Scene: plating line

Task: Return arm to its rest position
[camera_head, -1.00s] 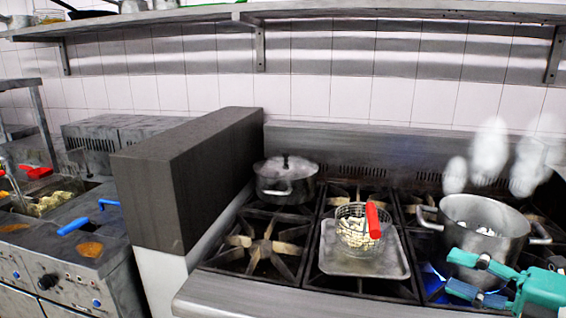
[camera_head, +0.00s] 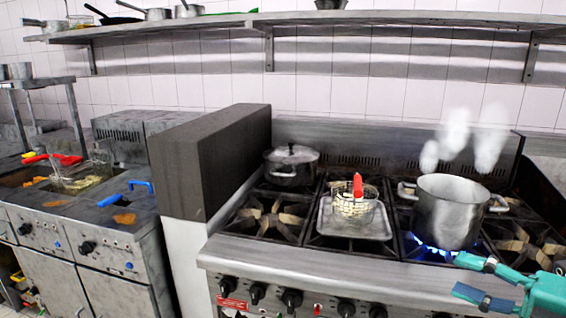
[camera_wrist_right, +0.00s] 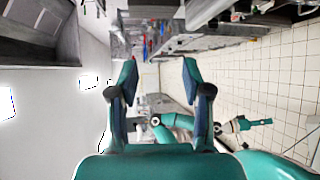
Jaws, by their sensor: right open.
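My right gripper (camera_head: 462,276) is open and empty at the lower right of the head view, in front of the stove and clear of the steaming pot. Its two fingers stand apart in the right wrist view (camera_wrist_right: 159,68), with nothing between them. Another teal arm of mine shows small in the wrist view, with what looks like the left gripper (camera_wrist_right: 250,123) at its end. That gripper is too small to read. No left arm shows in the head view.
A steaming pot (camera_head: 447,217) stands over a blue flame. A wire basket (camera_head: 350,207) with a red handle and pale pieces sits on a metal tray (camera_head: 340,231). A lidded pot (camera_head: 291,173) is behind. A dark block (camera_head: 190,160) separates the fryers (camera_head: 115,232) from the stove (camera_head: 330,280).

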